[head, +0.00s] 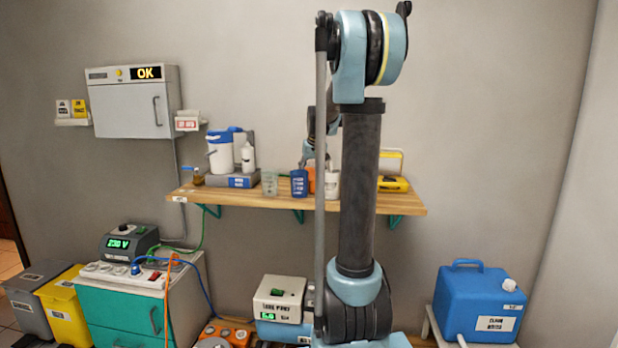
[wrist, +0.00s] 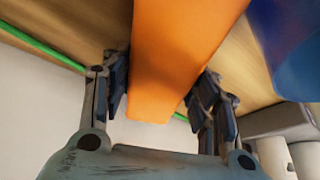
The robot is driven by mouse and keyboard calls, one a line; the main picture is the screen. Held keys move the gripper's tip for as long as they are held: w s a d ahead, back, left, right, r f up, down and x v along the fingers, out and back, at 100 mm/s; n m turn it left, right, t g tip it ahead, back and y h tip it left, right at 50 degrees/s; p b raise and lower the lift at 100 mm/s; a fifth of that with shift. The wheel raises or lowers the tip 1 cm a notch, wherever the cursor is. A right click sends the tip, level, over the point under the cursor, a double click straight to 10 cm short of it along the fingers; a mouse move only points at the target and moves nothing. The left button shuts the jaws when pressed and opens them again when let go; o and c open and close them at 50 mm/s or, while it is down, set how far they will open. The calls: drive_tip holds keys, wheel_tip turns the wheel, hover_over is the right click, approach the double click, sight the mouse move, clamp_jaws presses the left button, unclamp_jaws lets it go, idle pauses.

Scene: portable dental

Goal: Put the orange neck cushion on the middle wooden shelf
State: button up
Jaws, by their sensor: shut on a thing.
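The orange neck cushion (wrist: 178,60) fills the space between the two fingers of my gripper (wrist: 163,80) in the wrist view, and the fingers are closed on its sides. In the head view only a small orange part of it (head: 311,181) shows, beside a blue cup and partly behind my arm. The wooden shelf (head: 240,199) on the wall shows light wood and green brackets. The cushion is at this shelf; I cannot tell whether it touches the wood. My arm hides part of the shelf and most of the gripper in the head view.
The blue cup (head: 299,184) stands close left of the cushion, with a clear greenish cup (head: 270,183) further left. A white container (head: 332,183) is close right. A blue-and-white jug (head: 221,153) stands left; a yellow case (head: 393,184) lies right.

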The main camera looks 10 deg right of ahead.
drive_tip(key=o, duration=1.1)
